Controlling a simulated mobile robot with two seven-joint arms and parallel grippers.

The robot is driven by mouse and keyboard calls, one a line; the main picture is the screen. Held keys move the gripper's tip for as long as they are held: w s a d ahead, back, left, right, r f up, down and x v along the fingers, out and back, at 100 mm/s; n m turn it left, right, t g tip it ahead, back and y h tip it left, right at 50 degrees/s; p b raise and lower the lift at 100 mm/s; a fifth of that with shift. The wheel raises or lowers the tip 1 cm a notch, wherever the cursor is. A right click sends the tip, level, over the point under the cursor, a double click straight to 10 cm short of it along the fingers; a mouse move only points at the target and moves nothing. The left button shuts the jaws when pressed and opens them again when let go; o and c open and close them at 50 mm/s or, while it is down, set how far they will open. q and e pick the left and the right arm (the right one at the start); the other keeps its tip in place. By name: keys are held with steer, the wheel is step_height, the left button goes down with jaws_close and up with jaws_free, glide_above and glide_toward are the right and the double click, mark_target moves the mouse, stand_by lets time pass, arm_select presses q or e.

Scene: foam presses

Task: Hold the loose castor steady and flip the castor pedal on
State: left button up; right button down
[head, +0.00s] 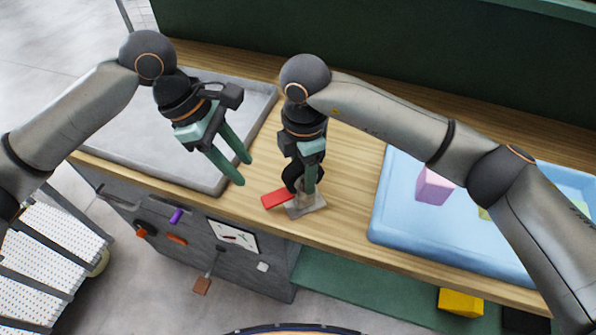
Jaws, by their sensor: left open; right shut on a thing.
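The loose castor stands on the wooden bench top near its front edge, with its grey plate (314,207) down on the wood and a dark part, seemingly the wheel, above. Its red pedal (275,198) sticks out to the left. My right gripper (306,188) comes down from above and is shut on the castor, hiding much of it. My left gripper (242,171) is open and empty, to the left of the castor and apart from the pedal, with its fingers pointing down and right over the bench.
A grey tray (262,98) lies at the left of the bench (345,165). A blue tray (381,222) with a pink block (433,186) and other blocks lies at the right. A yellow block (460,302) sits on a low green shelf. Bare wood surrounds the castor.

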arm_select(q)
steer(key=shift+a+f+m, duration=0.1)
steer(key=shift+a+m, duration=0.05)
steer(key=shift+m, duration=0.45)
steer(key=shift+c, duration=1.4)
steer(key=m, duration=0.1)
steer(key=m+h, duration=0.1)
steer(key=shift+s+a+f+m+t, duration=0.1)
steer(key=shift+s+a+m+t, duration=0.05)
steer(key=shift+a+m+t, duration=0.2)
steer(key=c, duration=0.3)
steer(key=m, duration=0.3)
steer(key=a+m+t, duration=0.1)
steer(key=m, duration=0.1)
steer(key=shift+s+h, duration=0.25)
steer(key=shift+h, duration=0.15)
jaws_close()
steer(key=s+r+m+t, duration=0.1)
steer(key=m, duration=0.5)
steer(key=s+a+r+m+t+h, duration=0.1)
steer(key=m, duration=0.6)
steer(key=s+a+r+m+t+h, duration=0.1)
steer(key=s+m, duration=0.1)
steer(key=m, duration=0.5)
steer(key=shift+a, duration=0.1)
